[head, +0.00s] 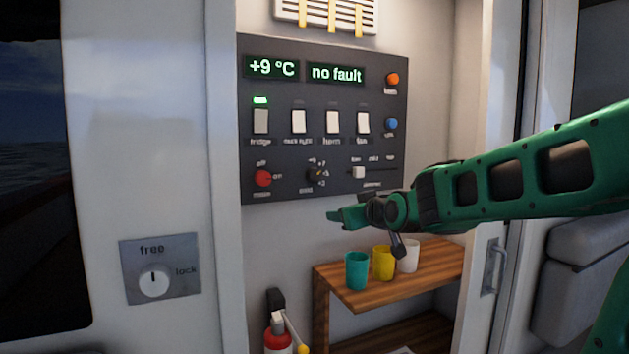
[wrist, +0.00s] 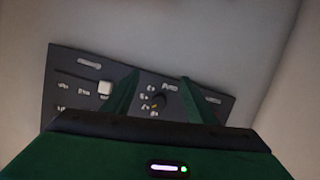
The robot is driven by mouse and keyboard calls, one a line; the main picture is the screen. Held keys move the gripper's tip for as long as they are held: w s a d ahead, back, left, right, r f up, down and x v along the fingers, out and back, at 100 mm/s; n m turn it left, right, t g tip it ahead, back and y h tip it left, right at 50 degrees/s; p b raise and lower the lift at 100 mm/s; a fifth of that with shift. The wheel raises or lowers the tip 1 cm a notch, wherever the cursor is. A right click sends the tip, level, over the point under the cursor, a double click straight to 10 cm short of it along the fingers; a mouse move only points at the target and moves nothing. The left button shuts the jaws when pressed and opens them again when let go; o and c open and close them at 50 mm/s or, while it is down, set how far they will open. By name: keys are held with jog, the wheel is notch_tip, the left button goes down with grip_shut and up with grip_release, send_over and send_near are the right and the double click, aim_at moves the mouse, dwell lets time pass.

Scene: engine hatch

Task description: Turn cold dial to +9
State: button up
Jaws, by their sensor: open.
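The cold dial (head: 313,174) is a dark knob with a yellow mark, low in the middle of the dark control panel (head: 270,98). The display (head: 271,67) above reads "+9 °C". In the wrist view the cold dial (wrist: 158,99) shows between the two green fingers. My gripper (head: 335,216) is in front of the panel, below and right of the dial in the head view. It also shows in the wrist view (wrist: 158,78), open and empty. It looks apart from the dial.
A red knob (head: 263,178) is left of the dial and a white slider (head: 359,172) is right of it. White switches (head: 298,121) stand above. Teal (head: 357,271), yellow (head: 383,263) and white (head: 407,256) cups stand on a wooden shelf (head: 330,280) below my arm.

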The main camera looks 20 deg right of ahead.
aim_at(316, 175)
jog(key=w+a+r+n+t, duration=0.1)
jog(key=w+a+r+t, duration=0.2)
jog(key=r, duration=0.4)
jog(key=shift+y, duration=0.4)
jog(key=w, duration=0.3)
jog(key=w+d, duration=0.1)
jog(key=w, duration=0.7)
jog(key=shift+w+d+r, duration=0.1)
jog(key=shift+w+d, duration=0.05)
jog(key=shift+w, duration=0.05)
jog(key=shift+c, duration=0.3)
jog(key=c, duration=1)
